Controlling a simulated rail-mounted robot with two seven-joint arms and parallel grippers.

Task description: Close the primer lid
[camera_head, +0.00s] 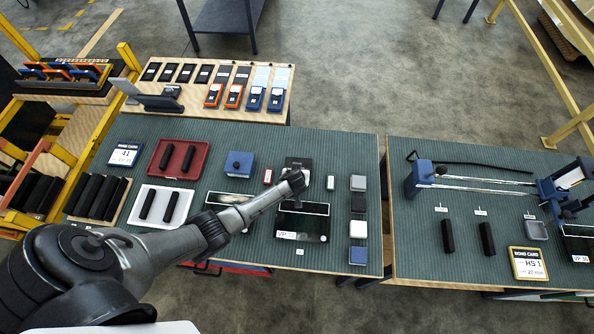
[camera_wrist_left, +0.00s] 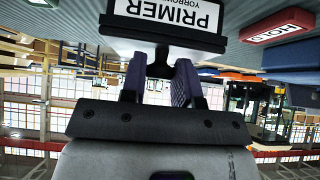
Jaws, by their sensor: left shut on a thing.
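The primer lid (camera_wrist_left: 165,40) is a dark plate with a white PRIMER label, close up at the top of the left wrist view. A short dark knob stands out from it. My left gripper (camera_wrist_left: 159,72) is shut on this knob, one finger on each side. In the head view my left gripper (camera_head: 297,181) is over the middle of the left table, at a dark panel (camera_head: 297,163). The arm hides part of this area, so I cannot tell the lid's exact angle.
A blue box (camera_head: 238,164) with a knob and a small red HOLD block (camera_head: 267,177) stand left of the gripper. Grey and blue blocks (camera_head: 358,203) line the right side. A red tray (camera_head: 179,159) and a white tray (camera_head: 160,205) hold black rolls.

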